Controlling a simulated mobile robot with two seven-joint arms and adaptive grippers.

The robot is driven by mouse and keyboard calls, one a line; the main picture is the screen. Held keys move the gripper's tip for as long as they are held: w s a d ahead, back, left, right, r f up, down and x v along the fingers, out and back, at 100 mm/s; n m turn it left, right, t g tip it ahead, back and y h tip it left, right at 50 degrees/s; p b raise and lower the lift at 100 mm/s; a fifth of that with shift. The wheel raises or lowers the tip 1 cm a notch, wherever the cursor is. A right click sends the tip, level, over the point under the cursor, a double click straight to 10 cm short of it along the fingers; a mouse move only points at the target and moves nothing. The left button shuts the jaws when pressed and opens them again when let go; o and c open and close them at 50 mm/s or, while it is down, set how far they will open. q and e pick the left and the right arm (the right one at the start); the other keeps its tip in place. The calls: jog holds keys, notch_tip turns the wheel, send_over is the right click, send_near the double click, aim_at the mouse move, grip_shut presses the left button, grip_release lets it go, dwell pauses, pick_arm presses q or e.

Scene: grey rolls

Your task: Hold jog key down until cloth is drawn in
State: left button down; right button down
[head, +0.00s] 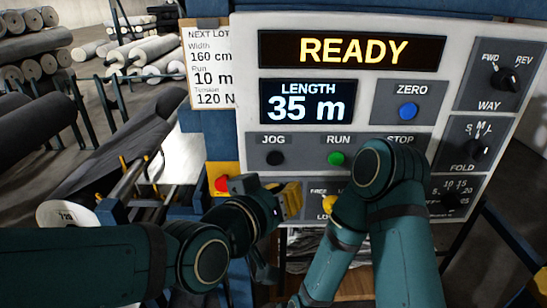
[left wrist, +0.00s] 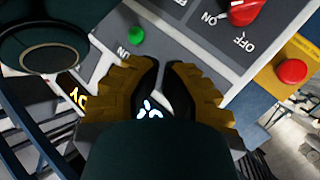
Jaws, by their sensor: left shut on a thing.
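The black JOG key (head: 275,158) is at the left of the control panel's key row, below the LENGTH display reading 35 m. My left gripper (head: 290,198), with yellow and black fingers, is just below it in the head view. In the left wrist view its fingers (left wrist: 165,75) are close together at the tips. What they hold is hidden, and the JOG key does not show there; I cannot tell whether they touch it. The green RUN key (head: 337,158) also shows in the left wrist view (left wrist: 137,35). Dark cloth (head: 130,160) slopes at the left.
The top display (head: 352,51) reads READY. A red stop button (head: 222,184) on yellow is beside my left gripper. A red ON/OFF switch (left wrist: 243,12) is near the fingers. My right arm covers part of the panel. Grey rolls (head: 30,48) fill the left background.

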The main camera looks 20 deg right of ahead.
aim_at(291, 161)
pick_arm(q)
jog(key=shift+w+d, duration=0.3)
jog(key=shift+w, duration=0.75)
jog(key=shift+w+d, duration=0.25)
jog(key=shift+w, duration=0.8)
jog(key=shift+w+d, duration=0.3)
jog(key=shift+w, duration=0.75)
jog(key=shift+w, duration=0.1)
jog(key=shift+w+d, duration=0.1)
jog(key=shift+w, duration=0.15)
jog(key=shift+w+d+b, duration=0.1)
jog(key=shift+w+b, duration=0.25)
jog(key=shift+w, duration=0.1)
dwell(4.0)
